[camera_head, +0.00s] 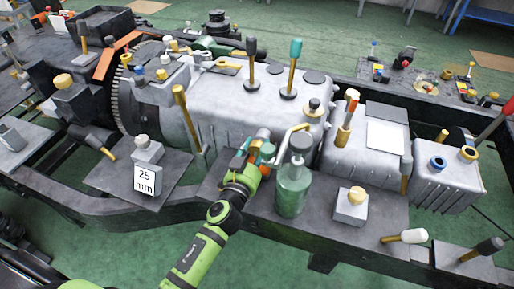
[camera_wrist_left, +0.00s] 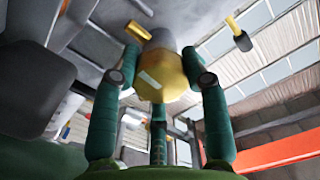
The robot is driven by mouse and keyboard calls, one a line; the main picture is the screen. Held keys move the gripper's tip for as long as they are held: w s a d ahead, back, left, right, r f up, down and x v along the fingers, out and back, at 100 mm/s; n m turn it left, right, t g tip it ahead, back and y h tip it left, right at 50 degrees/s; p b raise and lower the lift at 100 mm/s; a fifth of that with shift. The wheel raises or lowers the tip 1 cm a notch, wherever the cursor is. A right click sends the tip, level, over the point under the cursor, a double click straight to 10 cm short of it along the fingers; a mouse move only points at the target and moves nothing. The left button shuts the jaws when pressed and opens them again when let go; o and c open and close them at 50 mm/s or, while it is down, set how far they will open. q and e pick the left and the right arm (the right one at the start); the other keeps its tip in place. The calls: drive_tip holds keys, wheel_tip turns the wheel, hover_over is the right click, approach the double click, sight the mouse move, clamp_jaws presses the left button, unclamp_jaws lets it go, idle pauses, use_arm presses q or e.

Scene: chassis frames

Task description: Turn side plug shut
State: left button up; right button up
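The side plug is a brass-yellow hex head (camera_wrist_left: 166,78) on a grey round part, seen in the left wrist view between my fingers. In the head view it sits low on the near side of the grey housing (camera_head: 215,110) and is mostly hidden by the gripper. My left gripper (camera_head: 260,150) reaches it from the front. In the left wrist view two of its dark green fingers (camera_wrist_left: 161,70) press against opposite sides of the plug, with a third finger below. They look closed on it. My right gripper is not in view.
A green bottle (camera_head: 292,190) with a bent spout stands just right of my gripper. A block marked 25 mm (camera_head: 146,178) is on the left plate, and a small block with a yellow knob (camera_head: 351,205) is to the right. Levers (camera_head: 291,70) rise from the housing.

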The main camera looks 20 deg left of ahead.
use_arm(q)
drive_tip(key=shift+w+r, duration=0.1)
drive_tip(key=shift+r, duration=0.25)
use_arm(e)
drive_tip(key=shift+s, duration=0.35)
use_arm(q)
drive_tip(key=shift+m, duration=0.3)
drive_tip(key=m, duration=0.2)
drive_tip(key=shift+d+r+m, duration=0.1)
drive_tip(key=shift+d+m, duration=0.05)
drive_tip(key=shift+m, duration=0.25)
drive_tip(key=m, duration=0.4)
drive_tip(key=shift+m, duration=0.3)
drive_tip(key=m, duration=0.5)
drive_tip(key=shift+d, duration=0.15)
drive_tip(key=shift+f+m, duration=0.15)
drive_tip(key=shift+m, duration=0.9)
drive_tip(key=shift+f+m, duration=0.1)
drive_tip(key=shift+m, duration=0.95)
drive_tip(key=shift+f, duration=0.1)
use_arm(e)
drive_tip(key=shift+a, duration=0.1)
